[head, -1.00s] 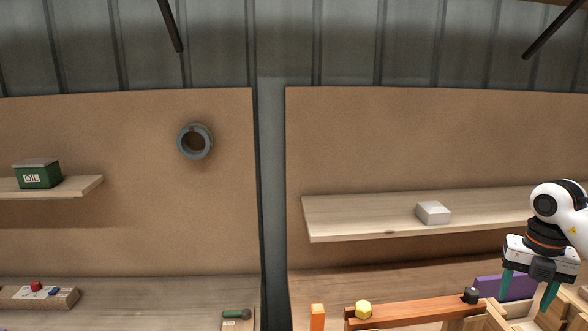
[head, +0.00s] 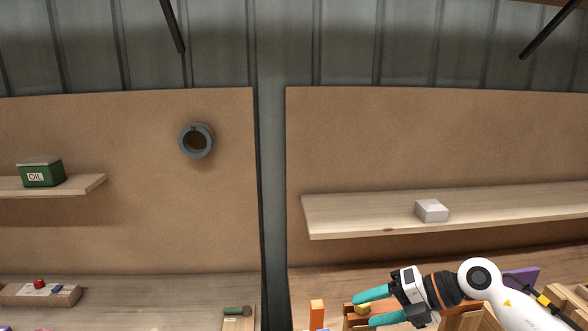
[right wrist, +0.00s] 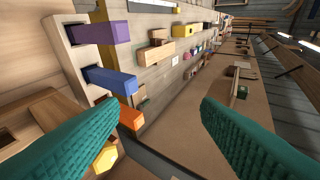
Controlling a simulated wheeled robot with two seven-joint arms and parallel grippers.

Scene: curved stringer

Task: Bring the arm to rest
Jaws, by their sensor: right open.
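My right gripper (head: 371,307) is at the lower right of the head view, over the bench, with its teal fingers pointing left. The fingers are spread apart with nothing between them. In the right wrist view the two teal fingers of the right gripper (right wrist: 165,140) stand wide apart at the left and right. A yellow hexagonal piece (right wrist: 105,159) shows beside the left finger there, and in the head view the yellow piece (head: 362,309) is partly hidden behind the fingers. My left gripper is in neither view.
An orange block (head: 317,313) stands left of the fingers. A purple block (head: 522,279) is behind my right arm. A wooden shelf (head: 340,215) holds a white box (head: 431,210).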

